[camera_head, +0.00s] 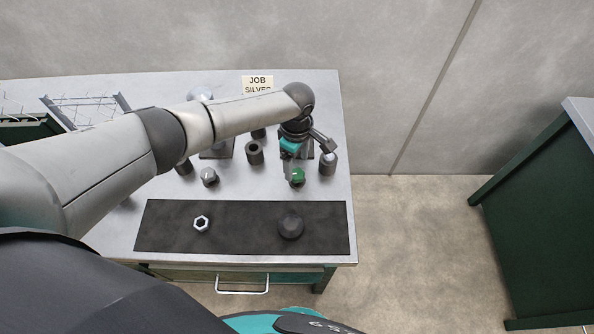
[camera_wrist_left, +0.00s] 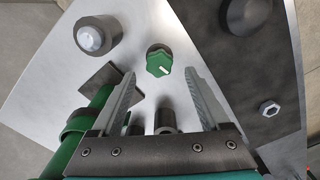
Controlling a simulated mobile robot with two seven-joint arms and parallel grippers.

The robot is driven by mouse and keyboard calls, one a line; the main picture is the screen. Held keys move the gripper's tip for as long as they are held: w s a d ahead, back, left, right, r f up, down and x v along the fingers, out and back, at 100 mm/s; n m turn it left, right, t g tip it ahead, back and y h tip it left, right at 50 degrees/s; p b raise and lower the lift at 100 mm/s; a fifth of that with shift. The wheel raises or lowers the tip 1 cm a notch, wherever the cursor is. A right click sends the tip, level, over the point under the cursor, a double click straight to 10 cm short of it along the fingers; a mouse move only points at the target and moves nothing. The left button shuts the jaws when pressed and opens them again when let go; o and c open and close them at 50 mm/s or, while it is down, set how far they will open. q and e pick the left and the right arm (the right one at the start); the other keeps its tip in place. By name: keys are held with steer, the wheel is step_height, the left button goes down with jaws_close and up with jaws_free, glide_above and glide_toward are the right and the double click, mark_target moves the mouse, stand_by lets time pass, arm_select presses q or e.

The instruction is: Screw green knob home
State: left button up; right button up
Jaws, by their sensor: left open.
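The green knob (camera_head: 298,176) stands on the metal bench top just behind the dark mat. It also shows in the left wrist view (camera_wrist_left: 159,62), with a lobed green top and a pale mark on it. My left gripper (camera_head: 294,165) is open and close over the knob. In the left wrist view, the gripper (camera_wrist_left: 161,77) has its two fingers spread wide, with the knob between and just beyond their tips. No contact is visible. What lies under the knob is hidden. My right gripper is not in view.
The dark mat (camera_head: 250,240) bears a hex nut (camera_head: 201,223) and a dark dome (camera_head: 291,226). A silver-topped cylinder (camera_head: 328,163) stands right of the knob; a dark hollow cylinder (camera_head: 254,152) and a silver-topped piece (camera_head: 209,177) stand left. A green post (camera_wrist_left: 85,125) stands near the left finger.

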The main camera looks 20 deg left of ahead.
mark_target(297, 173)
arm_select(q)
steer(key=shift+f+b, duration=0.5)
steer(key=shift+f, duration=1.45)
jaws_close()
